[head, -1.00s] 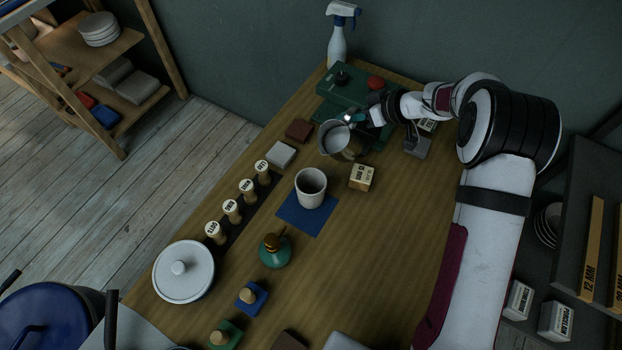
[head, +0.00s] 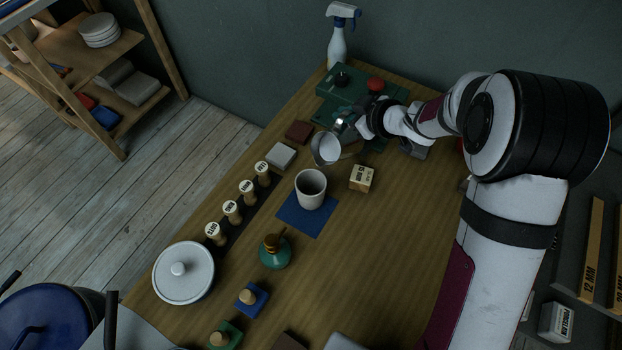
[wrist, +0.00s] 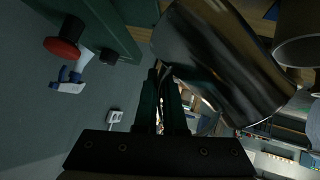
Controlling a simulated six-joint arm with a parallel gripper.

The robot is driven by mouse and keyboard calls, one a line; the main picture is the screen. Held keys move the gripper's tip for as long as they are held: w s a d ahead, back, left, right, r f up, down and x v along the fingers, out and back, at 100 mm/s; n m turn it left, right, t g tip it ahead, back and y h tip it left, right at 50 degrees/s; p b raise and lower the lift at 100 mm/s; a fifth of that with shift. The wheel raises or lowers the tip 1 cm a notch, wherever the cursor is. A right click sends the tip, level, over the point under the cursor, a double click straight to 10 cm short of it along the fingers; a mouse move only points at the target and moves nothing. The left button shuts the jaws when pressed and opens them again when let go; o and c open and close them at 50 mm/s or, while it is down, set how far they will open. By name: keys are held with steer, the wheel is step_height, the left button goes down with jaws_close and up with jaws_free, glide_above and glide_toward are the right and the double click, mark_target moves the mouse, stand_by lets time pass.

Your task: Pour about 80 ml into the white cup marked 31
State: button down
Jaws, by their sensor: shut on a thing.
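The white cup (head: 311,192) stands upright on a blue square mat (head: 301,222) at the middle of the table; no number is readable on it. My gripper (head: 350,127) is shut on a metal pitcher (head: 350,151). The pitcher is tilted to the left, its mouth behind and above the cup, and white liquid (head: 327,147) shows inside. I see no stream falling. In the wrist view the gripper fingers (wrist: 161,105) meet the side of the shiny pitcher (wrist: 220,65), and a pale rounded rim, apparently the cup (wrist: 297,45), shows at the right edge. The cup's liquid level is hidden.
A wooden block (head: 361,178) sits right of the cup. A green box with a red button (head: 345,88) and a spray bottle (head: 338,45) are behind.

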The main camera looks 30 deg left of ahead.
steer(key=shift+s+r+t, duration=0.15)
steer(key=shift+r+t, duration=0.15)
steer(key=shift+r, duration=0.15)
steer(key=shift+s+r+n+t+b, duration=0.25)
steer(key=shift+r+n+b, duration=0.2)
steer(key=shift+b, duration=0.25)
steer(key=shift+s+r+n+t+b, duration=0.15)
steer(key=shift+r+n+t+b, duration=0.15)
steer(key=shift+b, duration=0.8)
steer(key=shift+s+r+n+t+b, duration=0.15)
steer(key=shift+r+b, duration=0.25)
steer(key=shift+b, duration=0.7)
steer(key=shift+s+a+r+b, duration=0.1)
steer(key=shift+s+r+b, duration=0.2)
steer(key=shift+b, duration=0.35)
steer(key=w+f, duration=0.1)
steer(key=f+m+g, duration=0.1)
steer(key=w+d+f+g, duration=0.1)
steer(key=shift+w+f+h, duration=0.3)
steer(key=shift+f, duration=0.05)
steer(key=shift+w+d+f+m+p, duration=0.1)
steer(key=shift+d+f+m+p, duration=0.05)
steer(key=shift+f+m+p, duration=0.25)
steer(key=shift+w+d+f+m+g+p, duration=0.1)
steer(key=shift+w+f+m+g+p, duration=0.2)
steer(key=shift+m+g, duration=0.35)
stand_by(0.4)
